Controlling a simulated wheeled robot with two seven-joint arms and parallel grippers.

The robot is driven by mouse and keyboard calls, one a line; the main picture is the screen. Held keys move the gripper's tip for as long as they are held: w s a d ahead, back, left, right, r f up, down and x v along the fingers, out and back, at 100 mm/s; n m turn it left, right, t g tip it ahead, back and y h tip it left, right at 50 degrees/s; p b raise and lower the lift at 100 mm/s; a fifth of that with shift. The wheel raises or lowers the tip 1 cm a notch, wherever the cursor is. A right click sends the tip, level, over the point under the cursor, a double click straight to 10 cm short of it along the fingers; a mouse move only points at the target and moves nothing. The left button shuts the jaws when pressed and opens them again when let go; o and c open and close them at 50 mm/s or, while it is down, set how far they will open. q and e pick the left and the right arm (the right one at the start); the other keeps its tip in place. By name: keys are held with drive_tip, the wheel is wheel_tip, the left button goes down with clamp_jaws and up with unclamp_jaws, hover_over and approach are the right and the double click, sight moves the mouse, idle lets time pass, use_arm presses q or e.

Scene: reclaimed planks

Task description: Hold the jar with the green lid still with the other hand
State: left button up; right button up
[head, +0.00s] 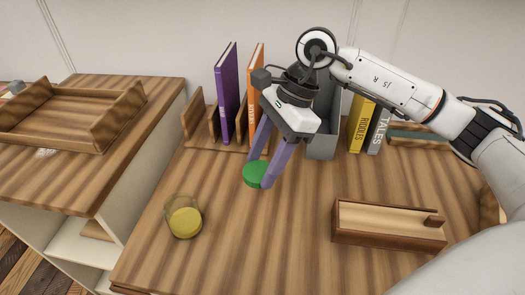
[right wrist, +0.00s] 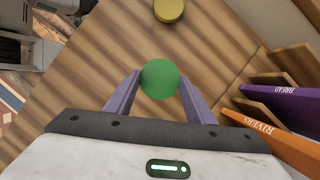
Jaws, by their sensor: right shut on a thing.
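A clear jar with yellow contents (head: 184,218) stands upright on the wooden table at left front, with no lid visible on it. It also shows at the top edge of the right wrist view (right wrist: 168,10). A round green lid (head: 256,174) is between the fingers of my right gripper (head: 260,172), which is shut on it. In the right wrist view the lid (right wrist: 160,79) sits between the two purple fingertips. No jar body shows under the lid. The lid and jar are apart. My left gripper is not in view.
Purple (head: 227,95) and orange (head: 255,85) books stand in a wooden rack behind the lid. A grey holder (head: 323,140) and more books (head: 361,122) are at the back. An open wooden box (head: 385,238) lies at right. A tray (head: 70,140) sits on the left cabinet. The table's front middle is clear.

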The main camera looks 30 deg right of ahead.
drive_tip(key=n+g, duration=0.1)
drive_tip(key=n, duration=0.2)
drive_tip(key=s+n+g, duration=0.1)
drive_tip(key=n, duration=0.2)
drive_tip(key=s+r+n+g+h, duration=0.1)
drive_tip(key=n, duration=0.2)
drive_tip(key=shift+s+a, duration=0.25)
drive_tip(key=shift+a, duration=0.15)
drive_tip(key=shift+s+a+r+n+g+h, duration=0.1)
drive_tip(key=shift+s+r+n+g+h, duration=0.4)
drive_tip(key=shift+n, duration=1.15)
drive_tip(key=shift+s+d+r+n+g+h, duration=0.15)
drive_tip(key=shift+s+n+h, duration=0.5)
drive_tip(key=shift+n, duration=1.05)
drive_tip(key=shift+s+a+r+n+g+h, duration=0.15)
drive_tip(key=shift+s+r+n+g+h, duration=0.4)
drive_tip(key=shift+n, duration=1.1)
drive_tip(key=shift+w+f, duration=0.1)
drive_tip(key=shift+f, duration=0.1)
